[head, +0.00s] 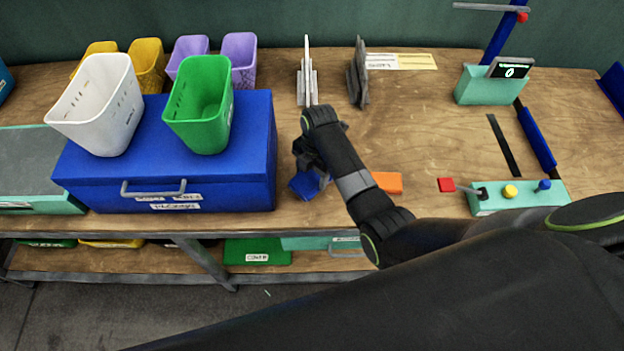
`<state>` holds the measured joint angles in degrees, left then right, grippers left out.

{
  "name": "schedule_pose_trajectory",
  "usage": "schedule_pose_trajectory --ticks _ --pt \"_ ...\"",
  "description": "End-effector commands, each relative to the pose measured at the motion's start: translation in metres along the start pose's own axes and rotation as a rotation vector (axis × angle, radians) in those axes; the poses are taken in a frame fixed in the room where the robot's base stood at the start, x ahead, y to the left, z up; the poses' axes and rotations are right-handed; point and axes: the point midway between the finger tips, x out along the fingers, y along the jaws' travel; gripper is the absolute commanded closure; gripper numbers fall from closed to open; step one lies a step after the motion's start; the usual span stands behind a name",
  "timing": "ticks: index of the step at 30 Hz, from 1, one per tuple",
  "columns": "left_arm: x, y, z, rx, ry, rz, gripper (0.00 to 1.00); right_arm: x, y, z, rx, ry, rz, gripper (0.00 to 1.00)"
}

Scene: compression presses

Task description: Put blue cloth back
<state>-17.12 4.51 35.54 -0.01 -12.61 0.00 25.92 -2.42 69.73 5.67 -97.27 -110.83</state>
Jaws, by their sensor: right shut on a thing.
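A blue cloth (306,185) shows under my right gripper (306,168), at the front of the wooden workbench, just right of the blue box. My right arm reaches in from the right and its wrist hides much of the gripper. The gripper is shut on the cloth. Whether the cloth touches the bench cannot be told. My left gripper is not in view.
A blue box (165,165) with a grey handle carries a white bin (105,105) and a green bin (200,105). An orange block (387,182) lies right of my wrist. Upright grey holders (358,75) stand behind. A teal control box (517,197) is at right.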

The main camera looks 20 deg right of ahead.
Motion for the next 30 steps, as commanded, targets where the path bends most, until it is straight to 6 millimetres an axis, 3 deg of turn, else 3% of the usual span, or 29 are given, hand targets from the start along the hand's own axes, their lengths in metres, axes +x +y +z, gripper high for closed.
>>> schedule_pose_trajectory --ticks 7,20,21,24,26,30 --pt "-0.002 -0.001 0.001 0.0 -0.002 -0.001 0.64 0.03 -0.001 0.004 0.001 0.001 -0.002 0.59" --pt "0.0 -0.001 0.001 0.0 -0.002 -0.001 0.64 0.037 -0.001 0.005 0.001 0.0 -0.001 0.59" --pt "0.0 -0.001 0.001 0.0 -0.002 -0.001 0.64 0.037 -0.001 0.005 0.001 0.0 0.0 0.33" --pt "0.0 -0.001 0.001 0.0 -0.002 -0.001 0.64 0.036 -0.001 0.005 0.001 0.0 0.0 0.2" --pt "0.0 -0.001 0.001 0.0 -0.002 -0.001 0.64 0.036 -0.001 0.005 0.001 0.0 0.0 0.16" --pt "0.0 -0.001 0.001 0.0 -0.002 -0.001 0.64 0.036 -0.001 0.005 0.001 0.0 -0.001 0.16"
